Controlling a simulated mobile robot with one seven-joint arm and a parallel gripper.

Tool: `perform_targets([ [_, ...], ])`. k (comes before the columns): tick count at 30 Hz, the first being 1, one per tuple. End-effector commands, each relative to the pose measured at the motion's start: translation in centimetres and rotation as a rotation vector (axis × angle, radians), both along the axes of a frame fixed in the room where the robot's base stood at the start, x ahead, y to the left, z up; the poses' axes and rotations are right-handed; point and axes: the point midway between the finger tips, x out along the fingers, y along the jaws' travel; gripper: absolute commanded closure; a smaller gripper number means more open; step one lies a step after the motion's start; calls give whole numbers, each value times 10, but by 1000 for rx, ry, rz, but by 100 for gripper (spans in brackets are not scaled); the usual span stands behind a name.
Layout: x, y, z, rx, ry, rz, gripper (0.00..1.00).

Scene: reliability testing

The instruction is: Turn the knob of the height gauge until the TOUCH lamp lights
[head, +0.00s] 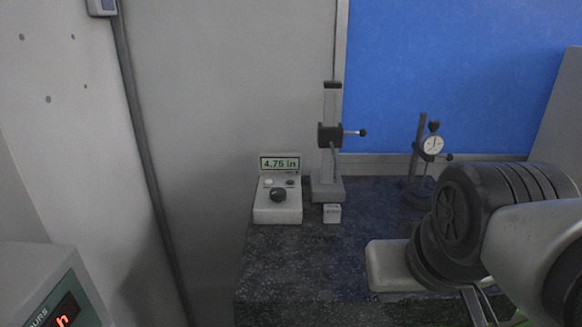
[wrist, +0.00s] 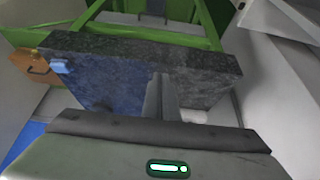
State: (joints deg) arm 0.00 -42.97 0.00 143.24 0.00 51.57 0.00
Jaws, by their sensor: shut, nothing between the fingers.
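The height gauge (head: 331,105) stands upright on the dark granite slab, its slider partway up the column with a rod pointing right. To its left is a grey control box with a display (head: 279,163) reading "4.75 in". The box has a dark round knob (head: 278,195) on its front. A pale round spot (head: 268,183) and a dark one (head: 290,182) sit above the knob; neither glows, and I cannot read which is the TOUCH lamp. My gripper (wrist: 160,98) is shut and empty, over the slab in the wrist view, well away from the knob.
A dial indicator stand (head: 418,165) is at the slab's back right. The granite slab (head: 290,265) is clear in front of the box. A device with red digits (head: 62,312) stands at lower left. My arm fills the right.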

Motion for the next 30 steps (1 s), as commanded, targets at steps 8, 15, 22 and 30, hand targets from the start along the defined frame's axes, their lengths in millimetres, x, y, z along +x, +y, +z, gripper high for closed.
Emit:
perform_targets([
  [8, 26, 7, 22, 7, 9, 19, 63],
  [15, 138, 46, 86, 21, 50, 85, 47],
  [22, 248, 111, 108, 11, 84, 144, 47],
  [30, 307, 164, 102, -8, 99, 182, 47],
])
